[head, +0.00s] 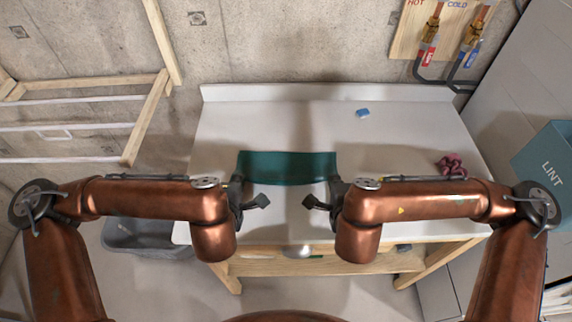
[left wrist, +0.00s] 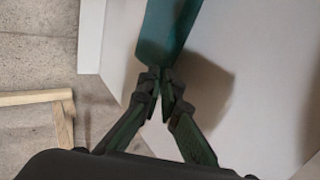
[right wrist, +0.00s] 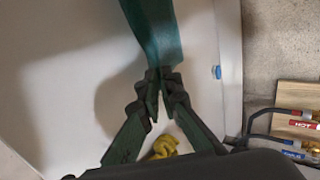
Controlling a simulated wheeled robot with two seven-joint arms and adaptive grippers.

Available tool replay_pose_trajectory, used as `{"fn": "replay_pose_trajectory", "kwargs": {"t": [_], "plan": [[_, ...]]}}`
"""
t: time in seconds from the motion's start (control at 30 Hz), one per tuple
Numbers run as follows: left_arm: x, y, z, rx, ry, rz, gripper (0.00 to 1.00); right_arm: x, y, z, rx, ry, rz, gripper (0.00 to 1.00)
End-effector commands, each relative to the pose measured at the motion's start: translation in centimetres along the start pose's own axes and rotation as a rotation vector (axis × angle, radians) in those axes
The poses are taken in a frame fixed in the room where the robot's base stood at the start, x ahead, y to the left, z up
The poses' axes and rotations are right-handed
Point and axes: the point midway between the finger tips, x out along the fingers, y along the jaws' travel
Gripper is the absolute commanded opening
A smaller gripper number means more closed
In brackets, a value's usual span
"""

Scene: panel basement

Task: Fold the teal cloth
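The teal cloth (head: 287,168) is stretched as a band between my two grippers, over the white tabletop (head: 285,120). In the wrist views its ends run down to the fingertips, with shadows on the surface beside it, so it looks lifted. My left gripper (head: 240,184) is at the cloth's left end; in the left wrist view its fingers (left wrist: 165,86) are closed on the cloth (left wrist: 166,35). My right gripper (head: 334,184) is at the right end; in the right wrist view its fingers (right wrist: 162,84) are closed on the cloth (right wrist: 153,35). The tabletop's front middle is partly hidden by my arms.
A blue item (head: 362,113) lies at the back of the table and a dark red crumpled cloth (head: 450,165) at the right. A yellow item (right wrist: 160,147) lies near my right gripper. A teal lint bin (head: 548,168) is at right, a grey tub (head: 150,236) lower left.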

Motion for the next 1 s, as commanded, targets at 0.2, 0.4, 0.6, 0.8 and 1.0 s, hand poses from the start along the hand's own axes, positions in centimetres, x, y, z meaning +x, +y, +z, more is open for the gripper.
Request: {"fn": "replay_pose_trajectory", "kwargs": {"t": [0.2,0.4,0.6,0.8,1.0], "plan": [[0.0,0.0,0.0,0.000,0.000,0.010,0.00,0.0,0.0,0.0,0.001,0.000,-0.010,0.00],[0.0,0.0,-0.1,0.000,0.001,0.009,0.11,0.0,0.0,0.0,-0.001,0.000,-0.008,0.12],[0.0,-0.1,-0.2,-0.001,0.002,0.008,0.25,0.0,0.0,0.2,-0.002,-0.002,-0.008,0.25],[-0.1,0.0,-0.2,-0.001,0.003,0.008,0.32,0.0,0.0,0.2,-0.002,-0.002,-0.008,0.32],[-1.9,1.3,-0.1,-0.003,0.001,0.012,0.32,-1.9,-1.3,0.2,-0.002,-0.003,-0.011,0.32]]}}
